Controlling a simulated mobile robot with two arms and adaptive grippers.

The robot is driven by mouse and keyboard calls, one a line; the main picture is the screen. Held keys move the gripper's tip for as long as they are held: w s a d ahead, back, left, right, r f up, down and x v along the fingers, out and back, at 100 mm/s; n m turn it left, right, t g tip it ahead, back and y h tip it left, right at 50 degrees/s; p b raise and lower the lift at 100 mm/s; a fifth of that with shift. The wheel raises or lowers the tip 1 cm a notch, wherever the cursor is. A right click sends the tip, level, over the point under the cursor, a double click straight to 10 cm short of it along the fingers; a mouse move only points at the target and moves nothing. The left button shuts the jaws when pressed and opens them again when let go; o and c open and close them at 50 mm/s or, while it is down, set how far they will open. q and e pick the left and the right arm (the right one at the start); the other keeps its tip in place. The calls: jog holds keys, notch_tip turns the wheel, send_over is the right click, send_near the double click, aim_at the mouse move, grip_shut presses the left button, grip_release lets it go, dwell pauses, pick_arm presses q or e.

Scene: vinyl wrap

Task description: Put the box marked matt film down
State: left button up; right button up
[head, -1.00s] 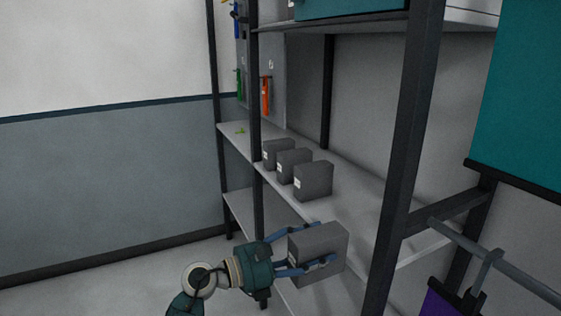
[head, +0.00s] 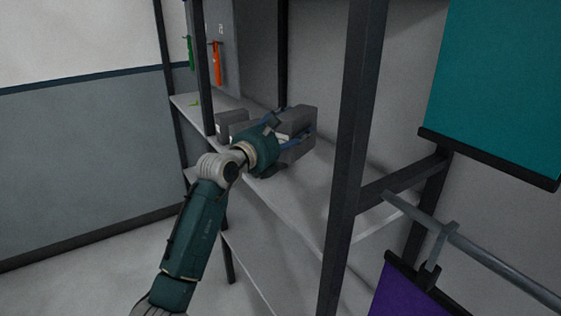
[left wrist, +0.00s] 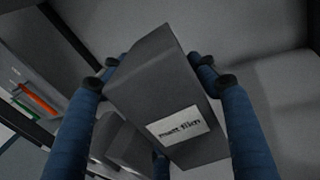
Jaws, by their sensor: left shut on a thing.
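The grey box marked matt film (left wrist: 165,95) fills the middle of the left wrist view, its white label facing the camera. My left gripper (head: 285,130) is shut on it, with blue fingers along both sides. In the head view the box (head: 297,119) is over the middle shelf board (head: 300,185), to the right of the other grey boxes. The gripper hides its lower part, so I cannot tell whether it touches the board. My right gripper is not in view.
Other grey boxes (head: 231,122) stand on the same board, partly behind my gripper. A dark rack post (head: 352,130) rises to the right. The board in front of the post is bare. Orange (head: 217,65) and green tools hang at the back left.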

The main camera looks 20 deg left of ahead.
pick_arm(q)
notch_tip(320, 180, down, 13)
jog(key=shift+f, duration=0.1)
dwell(0.3)
jog(key=o, duration=1.3)
